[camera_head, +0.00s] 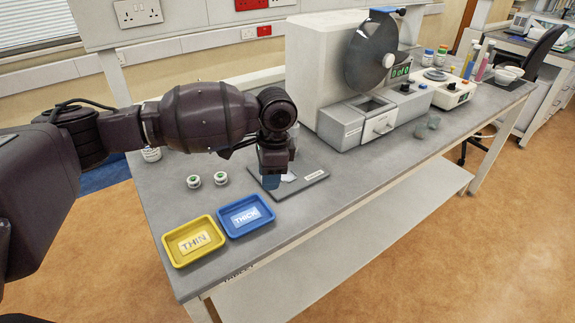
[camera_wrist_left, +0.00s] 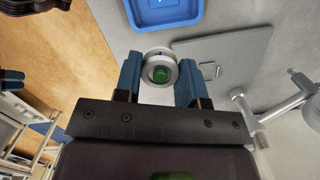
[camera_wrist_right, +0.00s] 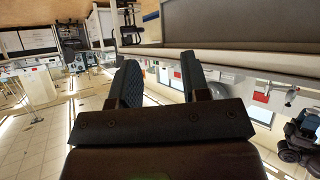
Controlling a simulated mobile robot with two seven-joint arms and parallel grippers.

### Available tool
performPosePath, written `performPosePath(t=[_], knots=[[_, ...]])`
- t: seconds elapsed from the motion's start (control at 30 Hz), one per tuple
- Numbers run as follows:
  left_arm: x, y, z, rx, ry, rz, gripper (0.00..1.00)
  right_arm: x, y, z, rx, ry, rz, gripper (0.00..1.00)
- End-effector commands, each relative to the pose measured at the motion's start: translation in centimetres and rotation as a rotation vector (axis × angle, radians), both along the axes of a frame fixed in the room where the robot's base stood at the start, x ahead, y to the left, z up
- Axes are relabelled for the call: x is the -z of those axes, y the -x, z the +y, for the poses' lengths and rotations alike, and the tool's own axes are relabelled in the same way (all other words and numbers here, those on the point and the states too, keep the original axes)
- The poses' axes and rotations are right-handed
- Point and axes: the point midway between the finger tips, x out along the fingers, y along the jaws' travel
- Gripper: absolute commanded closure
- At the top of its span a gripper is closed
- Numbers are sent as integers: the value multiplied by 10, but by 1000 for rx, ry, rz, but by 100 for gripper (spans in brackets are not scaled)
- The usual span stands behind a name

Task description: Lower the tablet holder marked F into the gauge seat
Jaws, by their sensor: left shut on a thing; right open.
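My left gripper (camera_head: 270,182) points down over the bench beside a grey plate. The left wrist view shows its blue fingers (camera_wrist_left: 158,80) shut on a round white tablet holder (camera_wrist_left: 146,58) with a green centre; no letter F is readable. The head view hides this holder behind the gripper. I cannot make out the gauge seat itself. My right gripper (camera_wrist_right: 158,85) is open and empty in its wrist view, away from the bench.
Two white holders with green centres (camera_head: 193,181) (camera_head: 220,178) stand left of the gripper. A yellow THIN tray (camera_head: 172,257) and blue THICK tray (camera_head: 228,232) lie in front. A large white machine (camera_head: 312,65) stands behind right.

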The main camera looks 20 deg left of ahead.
Motion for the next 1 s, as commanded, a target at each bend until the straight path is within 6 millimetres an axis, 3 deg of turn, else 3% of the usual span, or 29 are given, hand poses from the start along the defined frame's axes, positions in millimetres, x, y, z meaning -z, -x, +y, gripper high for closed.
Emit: performPosePath(t=[0.43, 1.0], knots=[[19, -44, -2, 600, 1, 2, 85, 19, -6, 2, -7, -1, -3, 57], [44, -96, -3, 1357, 1, 3, 85, 48, 2, 2, -8, 1, 29, 57]])
